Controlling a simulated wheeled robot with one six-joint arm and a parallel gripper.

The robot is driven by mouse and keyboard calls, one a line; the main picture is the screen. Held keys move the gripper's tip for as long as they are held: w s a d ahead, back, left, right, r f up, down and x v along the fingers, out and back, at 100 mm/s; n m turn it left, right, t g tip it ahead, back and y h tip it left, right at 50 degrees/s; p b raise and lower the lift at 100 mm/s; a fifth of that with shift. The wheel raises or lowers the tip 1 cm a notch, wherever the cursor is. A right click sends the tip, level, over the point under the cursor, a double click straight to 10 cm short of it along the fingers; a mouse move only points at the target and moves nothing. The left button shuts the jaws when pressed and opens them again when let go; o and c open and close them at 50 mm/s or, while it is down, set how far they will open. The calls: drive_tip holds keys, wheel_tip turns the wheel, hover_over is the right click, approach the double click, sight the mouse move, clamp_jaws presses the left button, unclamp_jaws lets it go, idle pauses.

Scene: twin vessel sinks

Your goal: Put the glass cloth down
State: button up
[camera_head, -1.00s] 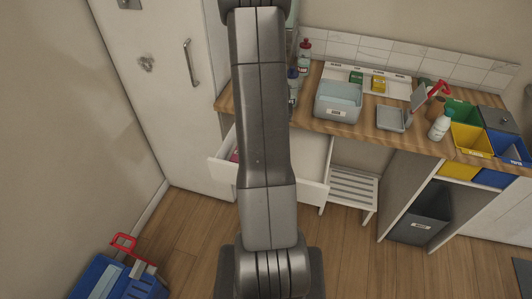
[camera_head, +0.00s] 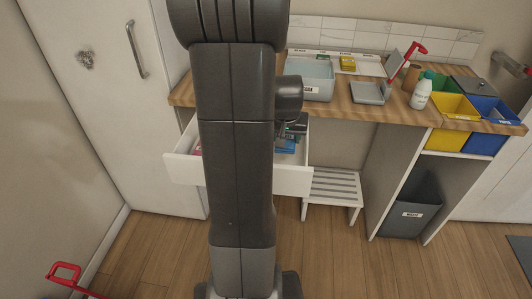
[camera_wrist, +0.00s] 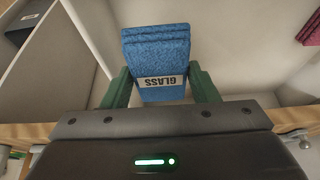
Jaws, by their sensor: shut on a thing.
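The glass cloth (camera_wrist: 155,50) is a folded blue cloth with a white GLASS label. My gripper (camera_wrist: 160,84) is shut on it, with a green finger at each side. In the head view the blue cloth (camera_head: 286,146) shows beside my arm, over the open white drawer (camera_head: 290,181). In the wrist view the pale drawer interior (camera_wrist: 225,40) lies beyond the cloth. I cannot tell whether the cloth touches the drawer floor. My arm hides the middle of the drawer in the head view.
A red-pink cloth (camera_wrist: 309,30) lies at the drawer's other side. The wooden counter (camera_head: 345,110) above holds a grey bin (camera_head: 310,80), a dustpan (camera_head: 370,92) and a white bottle (camera_head: 421,93). A slatted stool (camera_head: 333,187) stands right of the drawer.

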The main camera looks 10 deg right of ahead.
sight(284, 160)
wheel_tip(284, 160, down, 8)
drive_tip(key=shift+r+b, duration=0.1)
drive_tip(key=shift+b, duration=0.5)
drive_tip(key=shift+f, duration=0.2)
drive_tip(key=o, duration=0.9)
drive_tip(key=shift+o, duration=0.2)
drive_tip(key=shift+r, duration=0.1)
drive_tip(key=shift+r, duration=0.3)
drive_tip(key=p+v, duration=0.2)
drive_tip(key=v, duration=0.9)
drive_tip(key=shift+s+r, duration=0.2)
drive_tip(key=shift+s, duration=0.05)
drive_tip(key=shift+a, duration=0.1)
